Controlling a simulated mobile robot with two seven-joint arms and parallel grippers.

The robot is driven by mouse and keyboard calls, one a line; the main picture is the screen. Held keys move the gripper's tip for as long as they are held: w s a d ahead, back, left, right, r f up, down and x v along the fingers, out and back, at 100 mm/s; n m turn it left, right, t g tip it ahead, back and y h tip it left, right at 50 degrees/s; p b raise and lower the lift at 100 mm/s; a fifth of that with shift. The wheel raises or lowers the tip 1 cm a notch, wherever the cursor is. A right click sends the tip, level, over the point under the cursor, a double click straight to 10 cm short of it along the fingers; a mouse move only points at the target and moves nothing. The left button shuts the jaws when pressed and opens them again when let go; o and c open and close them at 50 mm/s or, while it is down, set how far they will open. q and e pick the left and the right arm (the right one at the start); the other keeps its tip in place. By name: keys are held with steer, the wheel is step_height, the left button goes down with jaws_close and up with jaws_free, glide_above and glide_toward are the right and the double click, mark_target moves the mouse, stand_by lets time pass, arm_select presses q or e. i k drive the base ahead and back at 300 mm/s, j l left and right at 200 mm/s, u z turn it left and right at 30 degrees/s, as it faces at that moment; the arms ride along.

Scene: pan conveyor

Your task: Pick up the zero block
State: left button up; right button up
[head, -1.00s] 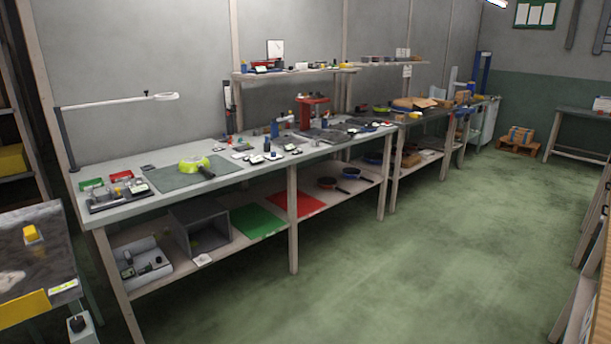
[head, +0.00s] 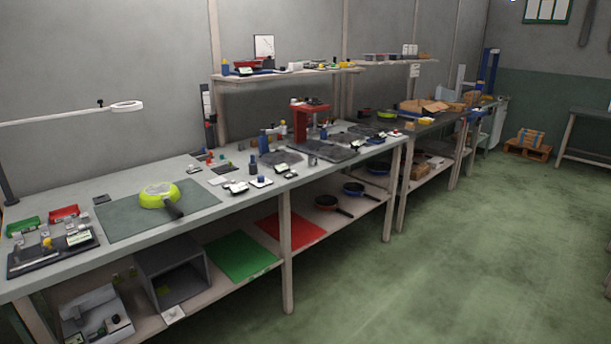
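I cannot tell which item is the zero block; the small parts are too small to identify. Several small dark and white pieces with labels (head: 236,187) lie along the front middle of the long workbench (head: 120,260). A small grey cylinder-like piece (head: 312,160) stands farther right, in front of the dark plates (head: 325,150). At the left end, a black tray (head: 30,265) holds small metal parts and a yellow piece. Neither of my grippers is in view.
A lime-green pan (head: 160,195) lies on a grey-green mat (head: 120,222). A red press (head: 308,120) stands farther back. Green and red bins (head: 64,213) sit at the left. The lower shelf holds a grey box (head: 172,277) and pans.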

mark_target(312, 159)
steer(key=i, duration=0.7)
steer(key=i+l, duration=0.2)
steer(key=i, duration=0.35)
steer(key=i+l, duration=0.15)
steer(key=i, duration=0.4)
steer(key=i+l+z, duration=0.1)
steer(key=i, duration=0.5)
steer(key=k+l, duration=0.05)
